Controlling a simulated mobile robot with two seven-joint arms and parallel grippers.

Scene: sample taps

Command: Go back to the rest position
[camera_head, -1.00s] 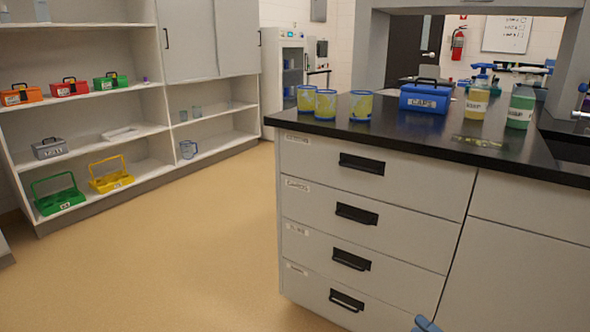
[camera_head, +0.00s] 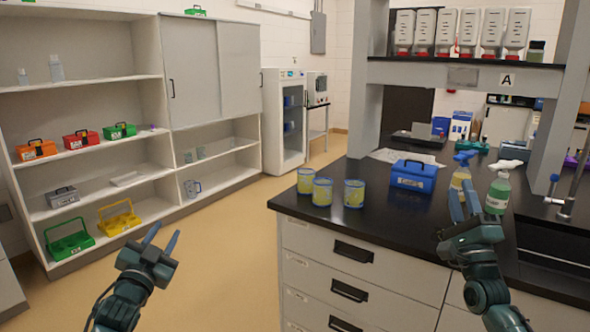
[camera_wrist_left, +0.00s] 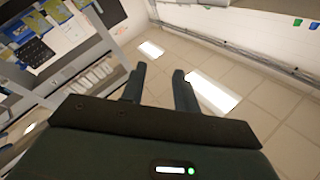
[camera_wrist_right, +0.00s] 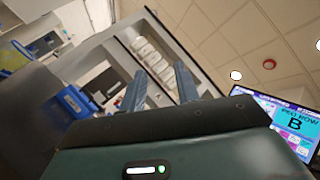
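My left gripper (camera_head: 161,238) is raised over the open floor, in front of the shelving on the left in the head view. Its two fingers point up and stand apart with nothing between them; the left wrist view also shows the empty gap (camera_wrist_left: 159,72). My right gripper (camera_head: 464,198) is raised at the right, overlapping the black counter (camera_head: 395,222) in the head view. Its fingers point up and are apart; the right wrist view shows nothing held between them (camera_wrist_right: 160,72). I cannot tell its exact distance from the counter.
Several yellow-and-blue cups (camera_head: 322,192), a blue box (camera_head: 413,176), a yellow bottle (camera_head: 460,178) and a green bottle (camera_head: 498,194) stand on the counter near my right gripper. Shelves (camera_head: 95,155) line the left. The tan floor (camera_head: 215,262) between is clear.

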